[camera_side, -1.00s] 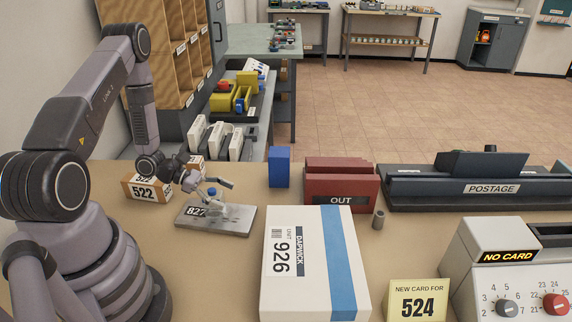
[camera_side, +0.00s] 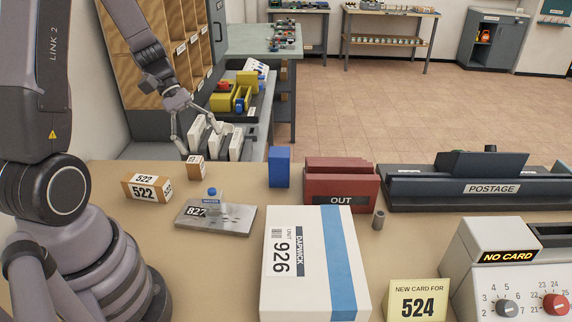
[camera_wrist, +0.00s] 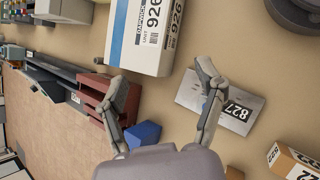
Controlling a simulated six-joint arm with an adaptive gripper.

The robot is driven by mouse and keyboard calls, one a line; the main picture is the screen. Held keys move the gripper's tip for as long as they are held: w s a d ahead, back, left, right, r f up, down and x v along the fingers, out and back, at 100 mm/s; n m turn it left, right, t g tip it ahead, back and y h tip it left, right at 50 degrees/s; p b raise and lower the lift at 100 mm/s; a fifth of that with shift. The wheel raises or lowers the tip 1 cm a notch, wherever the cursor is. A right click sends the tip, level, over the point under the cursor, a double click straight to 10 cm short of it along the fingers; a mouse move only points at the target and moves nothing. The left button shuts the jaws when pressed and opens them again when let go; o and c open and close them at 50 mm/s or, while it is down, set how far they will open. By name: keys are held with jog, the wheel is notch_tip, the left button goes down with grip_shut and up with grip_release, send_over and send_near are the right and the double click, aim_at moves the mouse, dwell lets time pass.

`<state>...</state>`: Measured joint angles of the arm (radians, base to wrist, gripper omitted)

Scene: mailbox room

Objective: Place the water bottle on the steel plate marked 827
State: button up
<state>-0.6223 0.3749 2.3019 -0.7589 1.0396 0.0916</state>
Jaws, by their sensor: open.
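The water bottle (camera_side: 211,201), clear with a blue cap and a blue label band, stands upright on the steel plate marked 827 (camera_side: 238,222). The plate also shows in the wrist view (camera_wrist: 247,106), where my right finger largely hides the bottle and only a bit of blue shows beside it. My gripper (camera_side: 202,142) is open and empty. It is raised well above and behind the plate, apart from the bottle, and in the side view it overlaps the white binders. Its spread fingers also show in the wrist view (camera_wrist: 162,74).
A white parcel marked 926 (camera_side: 300,275) lies right of the plate. Boxes marked 522 (camera_side: 148,188) stand to its left. A blue block (camera_side: 279,167) and the red OUT tray (camera_side: 340,190) stand behind. A small grey cylinder (camera_side: 378,220) stands beside the tray.

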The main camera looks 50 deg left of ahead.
jog(key=s+d+r+m+t+y, duration=0.2)
jog(key=s+r+m+y, duration=0.2)
jog(key=s+r+m, duration=0.2)
jog(key=s+d+r+m+t+y, duration=0.2)
jog(key=s+d+r+m+y, duration=0.1)
jog(key=r, duration=0.6)
jog(key=s+m+y, duration=0.1)
jog(key=s+m, duration=0.1)
jog(key=m, duration=0.1)
jog(key=shift+s+m+t+y, duration=0.3)
jog(key=shift+s+m+t, duration=0.05)
jog(key=shift+m+t, duration=0.05)
